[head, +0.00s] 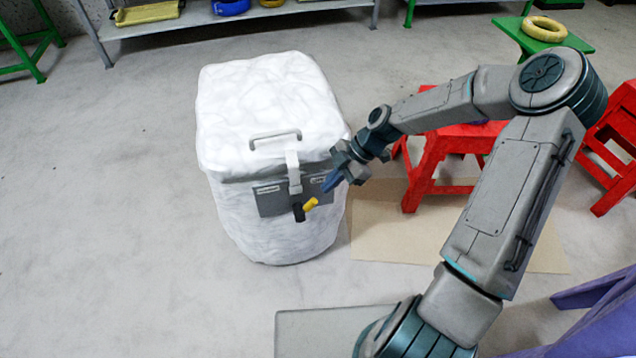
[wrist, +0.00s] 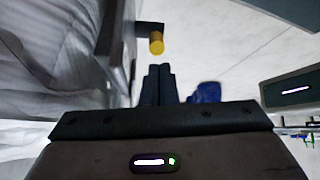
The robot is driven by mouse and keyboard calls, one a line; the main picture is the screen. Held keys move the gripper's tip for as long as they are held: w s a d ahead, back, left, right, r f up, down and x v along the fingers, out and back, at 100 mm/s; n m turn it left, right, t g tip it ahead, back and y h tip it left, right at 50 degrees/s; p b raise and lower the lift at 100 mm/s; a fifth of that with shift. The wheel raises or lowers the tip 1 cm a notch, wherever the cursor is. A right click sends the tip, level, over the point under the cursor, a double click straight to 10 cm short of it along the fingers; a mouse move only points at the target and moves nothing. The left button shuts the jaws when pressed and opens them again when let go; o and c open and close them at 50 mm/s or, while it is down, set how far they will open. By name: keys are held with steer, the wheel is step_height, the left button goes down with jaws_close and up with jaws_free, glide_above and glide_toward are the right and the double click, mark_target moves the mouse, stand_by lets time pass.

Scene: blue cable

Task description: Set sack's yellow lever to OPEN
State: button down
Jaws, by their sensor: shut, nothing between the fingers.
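The white sack (head: 265,105) stands on the floor, left of my arm, with a grey handle on top. A grey plate (head: 270,205) with two small labels is on its front, and the label words are too small to read. The yellow lever (head: 310,204) sticks out from a black pivot on this plate and points up and right. It also shows in the wrist view (wrist: 156,43), just beyond my fingertips. My gripper (head: 328,186) is shut and empty, close to the right of the lever; I cannot tell whether they touch.
Red stools (head: 440,165) stand right of the sack, behind my arm. A tan mat (head: 385,235) lies on the floor. A purple piece of furniture (head: 600,320) is at lower right. A shelf (head: 200,22) stands at the back. The floor left of the sack is clear.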

steer(key=shift+w+d+r+p, duration=0.15)
steer(key=shift+d+r+p, duration=0.1)
steer(key=shift+d, duration=0.3)
steer(key=shift+w+d+r+p, duration=0.2)
steer(key=shift+d+r, duration=0.1)
steer(key=shift+d, duration=0.25)
steer(key=shift+w+d+r+p, duration=0.1)
steer(key=shift+d+r+p, duration=0.15)
steer(key=shift+d, duration=0.3)
steer(key=s+d+r+m+t+h+p, duration=0.1)
steer(key=s+r+m+p, duration=0.5)
steer(key=r, duration=0.8)
steer(key=s+d+r+m+t+h+p, duration=0.2)
steer(key=s+r+m+h+p, duration=0.2)
steer(key=r, duration=1)
steer(key=s+d+r+m+t+h+p, duration=0.2)
steer(key=s+r+m+p, duration=0.7)
steer(key=r, duration=0.6)
steer(key=m+p, duration=0.2)
steer(key=m, duration=0.1)
steer(key=shift+d+m, duration=0.3)
steer(key=shift+m, duration=0.1)
